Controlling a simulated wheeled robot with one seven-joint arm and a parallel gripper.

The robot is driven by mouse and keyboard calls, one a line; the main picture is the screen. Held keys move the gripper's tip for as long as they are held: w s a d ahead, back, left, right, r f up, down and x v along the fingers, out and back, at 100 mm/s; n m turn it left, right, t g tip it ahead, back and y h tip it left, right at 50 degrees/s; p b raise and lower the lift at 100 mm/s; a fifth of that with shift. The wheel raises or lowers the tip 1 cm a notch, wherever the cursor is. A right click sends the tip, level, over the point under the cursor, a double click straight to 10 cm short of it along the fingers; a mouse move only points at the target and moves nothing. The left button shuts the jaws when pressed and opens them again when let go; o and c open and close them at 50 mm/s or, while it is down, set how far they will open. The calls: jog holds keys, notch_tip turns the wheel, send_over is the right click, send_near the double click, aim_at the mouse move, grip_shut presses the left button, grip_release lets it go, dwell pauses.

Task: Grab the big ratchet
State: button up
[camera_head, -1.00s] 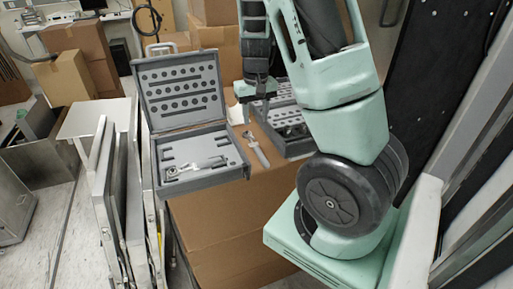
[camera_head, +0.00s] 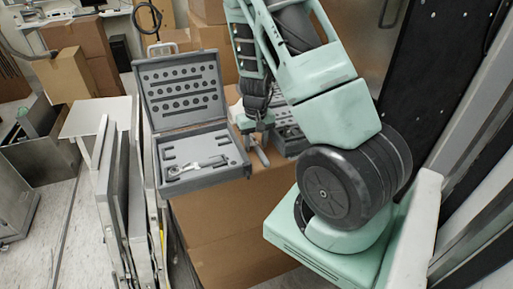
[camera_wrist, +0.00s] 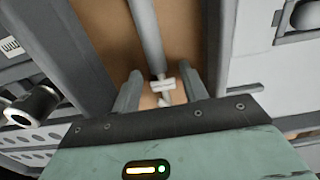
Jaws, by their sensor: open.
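A silver ratchet (camera_head: 262,157) lies on the brown cardboard box between two tool cases. In the wrist view its metal shaft (camera_wrist: 149,38) runs from the top edge down between my fingers. My gripper (camera_head: 256,133) is over this ratchet with its fingers pointing down; in the wrist view (camera_wrist: 160,80) they are open, one on each side of the shaft. I cannot tell whether they touch it. The ratchet's upper part is hidden behind my gripper in the head view. Another silver ratchet (camera_head: 184,167) lies in the open grey case (camera_head: 228,172) on the left.
The second grey case (camera_head: 290,143) is right of the gripper, partly hidden by my arm. The cardboard box (camera_head: 215,215) carries both cases. Upright panels (camera_head: 120,190) stand at its left. A dark wall panel (camera_head: 425,75) rises at the right.

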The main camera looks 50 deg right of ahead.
grip_shut()
